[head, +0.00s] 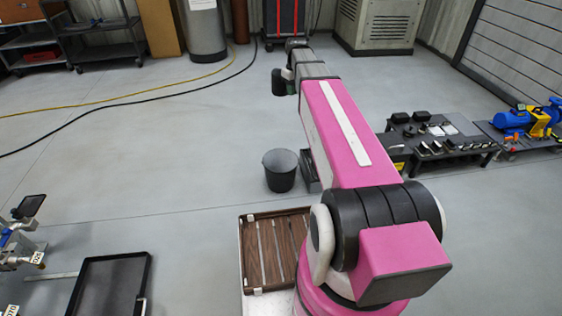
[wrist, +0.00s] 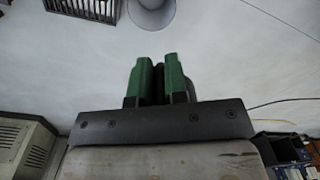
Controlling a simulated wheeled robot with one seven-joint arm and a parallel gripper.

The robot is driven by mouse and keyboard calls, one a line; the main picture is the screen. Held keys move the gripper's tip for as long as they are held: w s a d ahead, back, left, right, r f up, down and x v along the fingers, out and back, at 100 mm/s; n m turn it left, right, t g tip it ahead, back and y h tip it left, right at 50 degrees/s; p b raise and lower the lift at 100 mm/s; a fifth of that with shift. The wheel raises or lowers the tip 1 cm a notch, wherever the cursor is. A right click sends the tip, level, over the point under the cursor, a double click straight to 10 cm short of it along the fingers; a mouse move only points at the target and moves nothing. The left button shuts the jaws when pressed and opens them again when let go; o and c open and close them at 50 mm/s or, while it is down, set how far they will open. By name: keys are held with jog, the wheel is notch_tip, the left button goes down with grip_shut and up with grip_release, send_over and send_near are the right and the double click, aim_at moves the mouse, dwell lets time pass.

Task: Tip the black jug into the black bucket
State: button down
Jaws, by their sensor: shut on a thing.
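The black jug (head: 279,82) is a small dark cylinder at my gripper (head: 287,73), at the far end of my outstretched arm in the head view. It looks upright and is held above the floor. In the wrist view, the two green fingers of my gripper (wrist: 159,78) are shut on it, and only a dark strip shows between them. The black bucket (head: 280,170) stands upright on the floor, nearer to me and below the jug in the head view. A grey round form at the top of the wrist view looks like the bucket (wrist: 152,10), partly cut off.
A dark slatted item (head: 311,172) stands just right of the bucket, partly behind my arm. A low black table with parts (head: 440,150) is at right. A wooden slatted tray (head: 272,245) and a black tray (head: 108,285) lie nearer. Floor left of the bucket is clear.

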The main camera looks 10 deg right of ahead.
jog(key=w+d+f+n, duration=0.4)
jog(key=w+f+n, duration=0.2)
jog(key=w+f, duration=0.45)
jog(key=w+d+f+n, duration=0.3)
jog(key=w+f+n, duration=0.2)
jog(key=w+f, duration=0.55)
jog(key=w+d+f+n, duration=0.2)
jog(key=w+f+n, duration=0.1)
jog(key=f, duration=0.5)
jog(key=w+d+f+n, duration=0.3)
jog(key=f, duration=0.6)
jog(key=w+d+f+n, duration=0.2)
jog(key=w+f+n, duration=0.1)
jog(key=f, duration=0.5)
jog(key=shift+w+d+f+n+h, duration=0.25)
jog(key=shift+d+f+n+h, duration=0.05)
jog(key=shift+d+f, duration=0.1)
